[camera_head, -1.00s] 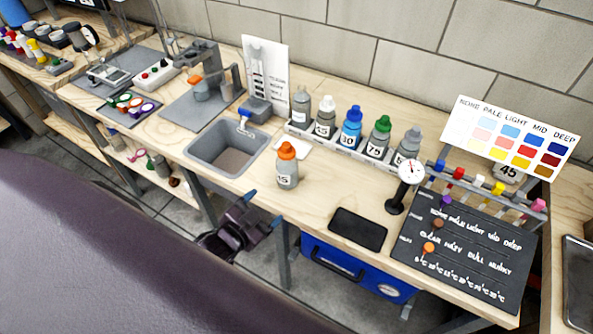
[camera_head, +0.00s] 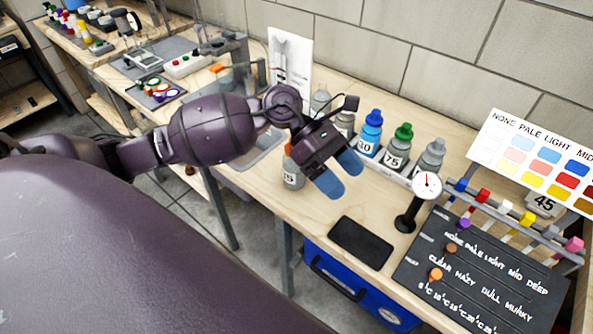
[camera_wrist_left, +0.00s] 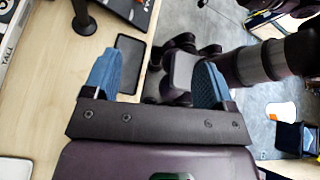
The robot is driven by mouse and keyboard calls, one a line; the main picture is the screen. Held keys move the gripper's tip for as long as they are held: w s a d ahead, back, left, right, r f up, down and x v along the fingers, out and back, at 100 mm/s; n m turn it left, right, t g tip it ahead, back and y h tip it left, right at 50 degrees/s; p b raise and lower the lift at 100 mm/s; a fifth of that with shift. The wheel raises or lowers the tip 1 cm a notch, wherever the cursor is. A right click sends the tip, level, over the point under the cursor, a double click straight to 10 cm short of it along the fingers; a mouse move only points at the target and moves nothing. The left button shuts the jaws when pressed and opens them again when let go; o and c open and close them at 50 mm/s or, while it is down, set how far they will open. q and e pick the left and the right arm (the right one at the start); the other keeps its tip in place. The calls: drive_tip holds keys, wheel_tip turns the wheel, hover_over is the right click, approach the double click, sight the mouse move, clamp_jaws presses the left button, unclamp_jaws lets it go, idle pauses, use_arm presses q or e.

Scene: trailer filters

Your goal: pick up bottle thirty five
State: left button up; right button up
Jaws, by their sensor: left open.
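A grey bottle with an orange cap (camera_head: 292,178) stands alone on the bench in front of the bottle rack. Its label ends in 5; the first digit is hard to read, and my gripper partly covers the cap. My left gripper (camera_head: 339,175) is open and empty, just right of this bottle and above the bench in the head view. Its blue fingers are spread in the wrist view (camera_wrist_left: 156,82), with no bottle between them.
The rack (camera_head: 396,178) holds several bottles, including a blue one (camera_head: 370,133) and a green-capped one (camera_head: 398,148). A black pad (camera_head: 361,241) lies in front. A dial gauge on a stand (camera_head: 427,184) and a dark label board (camera_head: 480,265) are at right. A sink is at left.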

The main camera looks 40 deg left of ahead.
use_arm(q)
drive_tip(key=w+a+f+m+y, duration=0.1)
drive_tip(key=w+a+m+y, duration=0.25)
drive_tip(key=a+y, duration=0.25)
wheel_tip(320, 180, up, 3)
drive_tip(key=m+t+y+b, duration=0.1)
drive_tip(key=m+y+b, duration=0.15)
drive_tip(key=y, duration=0.35)
hover_over(294, 167)
drive_tip(key=w+a, duration=0.1)
drive_tip(key=w, duration=0.1)
drive_tip(key=shift+r+p, duration=0.1)
drive_tip(key=shift+p, duration=0.2)
drive_tip(key=shift+w+a, duration=0.1)
drive_tip(key=shift+a, duration=0.15)
wheel_tip(294, 167, down, 4)
drive_tip(key=shift+f, duration=0.25)
drive_tip(key=shift+w+f, duration=0.1)
drive_tip(key=shift+f, duration=2.9)
drive_tip(key=c, duration=1.3)
drive_tip(key=shift+r, duration=0.1)
